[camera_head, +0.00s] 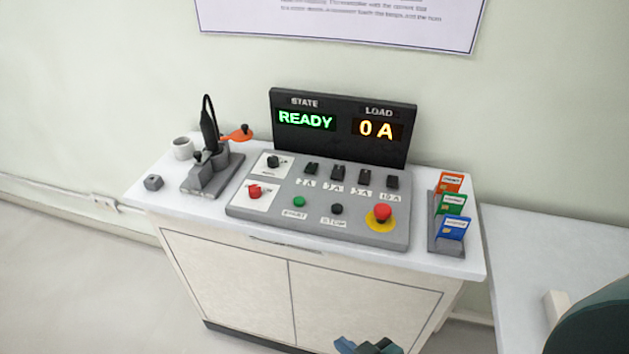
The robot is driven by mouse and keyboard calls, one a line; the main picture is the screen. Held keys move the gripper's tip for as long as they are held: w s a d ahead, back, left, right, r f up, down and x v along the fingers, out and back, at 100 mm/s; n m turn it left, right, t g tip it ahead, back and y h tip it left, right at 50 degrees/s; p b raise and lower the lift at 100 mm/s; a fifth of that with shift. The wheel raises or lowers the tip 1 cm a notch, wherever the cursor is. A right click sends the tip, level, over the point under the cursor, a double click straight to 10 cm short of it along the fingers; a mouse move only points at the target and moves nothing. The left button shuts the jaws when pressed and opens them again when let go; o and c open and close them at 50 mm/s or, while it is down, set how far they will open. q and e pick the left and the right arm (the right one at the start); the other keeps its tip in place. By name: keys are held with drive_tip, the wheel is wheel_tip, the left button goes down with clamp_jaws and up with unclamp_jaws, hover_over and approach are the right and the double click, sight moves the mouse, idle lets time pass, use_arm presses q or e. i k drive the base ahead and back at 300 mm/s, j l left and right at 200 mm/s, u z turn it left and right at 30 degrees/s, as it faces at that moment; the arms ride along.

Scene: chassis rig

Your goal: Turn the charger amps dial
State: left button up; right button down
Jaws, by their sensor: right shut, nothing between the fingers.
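The grey control panel (318,231) lies on the white cabinet top, below an upright black display (340,146) that reads READY and 0 A. On the panel's left are two knobs on white plates: a black one (273,161) at the back and a red one (254,191) in front. Their small labels are too blurred to read, so I cannot tell which is the amps dial. My right gripper (367,346) shows only in part at the bottom edge, in front of the cabinet, shut and empty, well apart from the panel. My left gripper is not in view.
The panel also has several black switches (337,173), a green button (299,202), a black button (337,209) and a red mushroom button (382,212). A grey stand (212,175) is at left, a card rack (432,238) at right. Another white table (560,252) adjoins.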

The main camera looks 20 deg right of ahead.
sight(273, 160)
drive_tip(key=j+z, duration=0.1)
drive_tip(key=z, duration=0.4)
drive_tip(key=i+j+z, duration=0.1)
drive_tip(key=z, duration=0.35)
drive_tip(key=j+z, duration=0.15)
drive_tip(key=z, duration=0.35)
drive_tip(key=j+z, duration=0.35)
drive_tip(key=j, duration=0.15)
drive_tip(key=k+j+z, duration=0.1)
drive_tip(key=j+z, duration=0.25)
drive_tip(key=j, duration=0.1)
